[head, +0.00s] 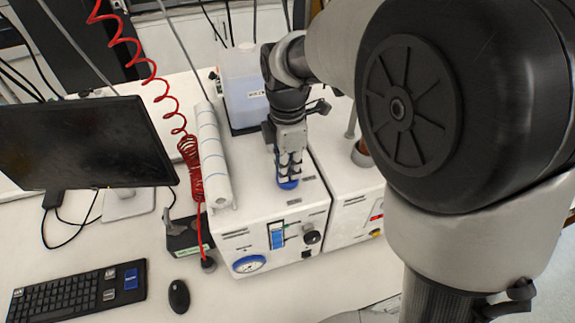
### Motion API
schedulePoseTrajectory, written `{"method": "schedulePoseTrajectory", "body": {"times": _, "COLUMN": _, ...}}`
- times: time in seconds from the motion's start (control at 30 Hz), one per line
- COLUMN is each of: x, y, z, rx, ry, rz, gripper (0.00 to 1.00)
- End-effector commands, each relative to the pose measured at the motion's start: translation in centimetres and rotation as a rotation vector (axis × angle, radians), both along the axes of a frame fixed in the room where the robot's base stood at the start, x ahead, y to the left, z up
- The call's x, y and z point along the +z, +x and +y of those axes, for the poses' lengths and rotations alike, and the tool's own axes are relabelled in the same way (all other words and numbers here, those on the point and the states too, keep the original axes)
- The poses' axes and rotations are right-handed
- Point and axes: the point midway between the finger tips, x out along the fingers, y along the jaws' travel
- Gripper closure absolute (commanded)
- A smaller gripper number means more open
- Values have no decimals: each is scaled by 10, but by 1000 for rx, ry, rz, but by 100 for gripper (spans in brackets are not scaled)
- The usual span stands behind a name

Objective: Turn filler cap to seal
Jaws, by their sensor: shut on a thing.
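A blue cap (288,184), which looks like the filler cap, is on the top face of a white reactor unit (252,215), near its front right. My gripper (289,176) points straight down onto it and is shut around it. The fingers cover the upper part of the cap, so only its lower blue edge shows. I cannot tell from this view how far the cap is turned.
A paper roll (214,155) lies on the unit's left side. A tank of bluish liquid (244,88) stands behind. A second white unit (350,205) is on the right. A red coiled hose (190,150) hangs at left, near a monitor (80,143). A keyboard (78,293) and mouse (179,296) lie in front.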

Motion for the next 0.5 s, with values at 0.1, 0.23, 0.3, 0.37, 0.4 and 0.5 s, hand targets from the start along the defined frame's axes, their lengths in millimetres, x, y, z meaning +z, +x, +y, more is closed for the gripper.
{"method": "schedulePoseTrajectory", "body": {"times": 0.1, "x": 0, "y": 0, "z": 0, "rx": -6, "ry": 0, "rz": 0, "gripper": 100}}
{"method": "schedulePoseTrajectory", "body": {"times": 0.23, "x": 0, "y": 0, "z": 0, "rx": -32, "ry": 0, "rz": 0, "gripper": 100}}
{"method": "schedulePoseTrajectory", "body": {"times": 0.3, "x": 1, "y": 0, "z": 0, "rx": -59, "ry": 0, "rz": 0, "gripper": 100}}
{"method": "schedulePoseTrajectory", "body": {"times": 0.37, "x": 1, "y": 0, "z": 0, "rx": -89, "ry": 0, "rz": 1, "gripper": 100}}
{"method": "schedulePoseTrajectory", "body": {"times": 0.4, "x": 1, "y": 0, "z": 0, "rx": -112, "ry": 0, "rz": 1, "gripper": 100}}
{"method": "schedulePoseTrajectory", "body": {"times": 0.5, "x": 1, "y": 0, "z": 0, "rx": -185, "ry": -1, "rz": 2, "gripper": 100}}
